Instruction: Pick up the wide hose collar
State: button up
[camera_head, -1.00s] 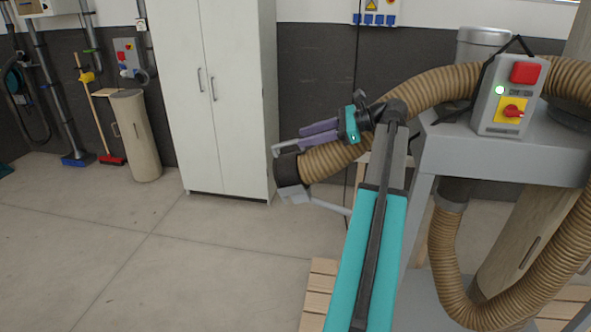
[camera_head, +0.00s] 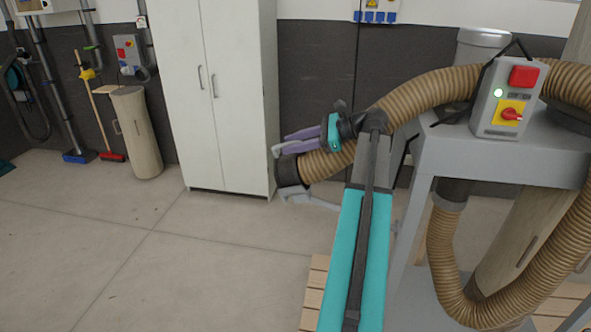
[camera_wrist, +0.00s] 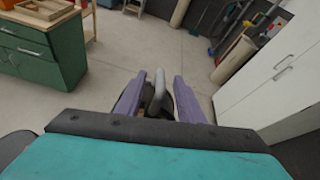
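The wide hose collar (camera_head: 288,169) is the dark cuff at the free end of the ribbed tan hose (camera_head: 322,162), left of the grey machine in the head view. Grey bracket-like parts (camera_head: 291,192) show beside and below it. My gripper (camera_head: 279,146) has purple fingers just above the collar; contact cannot be told. In the wrist view my gripper (camera_wrist: 159,78) has its two fingers apart, with a grey loop-shaped part (camera_wrist: 158,92) between them. Dark parts behind the fingers are mostly hidden, so the collar is not clear there.
A white cabinet (camera_head: 231,90) stands close behind and left of the collar. The grey machine stand (camera_head: 480,158) with a switch box (camera_head: 508,98) is at right. A green drawer unit (camera_wrist: 40,50) shows in the wrist view. The floor at left is open.

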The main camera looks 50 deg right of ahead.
dwell(0.3)
grip_shut()
dwell(1.3)
